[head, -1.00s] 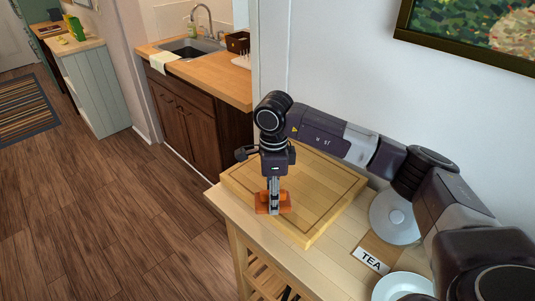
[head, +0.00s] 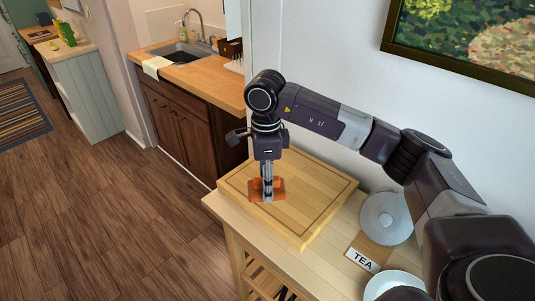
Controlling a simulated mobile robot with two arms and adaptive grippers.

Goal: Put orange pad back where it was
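The orange pad (head: 279,187) is in the head view, over the left front part of the wooden board (head: 318,190). My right gripper (head: 267,196) points straight down with its fingers at the pad, and orange shows on both sides of them. It looks shut on the pad, which has moved along with it. I cannot tell whether the pad touches the board or hangs just above it. My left gripper is not in view.
The board lies on a light wooden table (head: 230,213). A grey round dish (head: 386,212), a TEA sign (head: 362,260) and a white plate (head: 392,280) stand to its right. A sink counter (head: 210,85) is behind.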

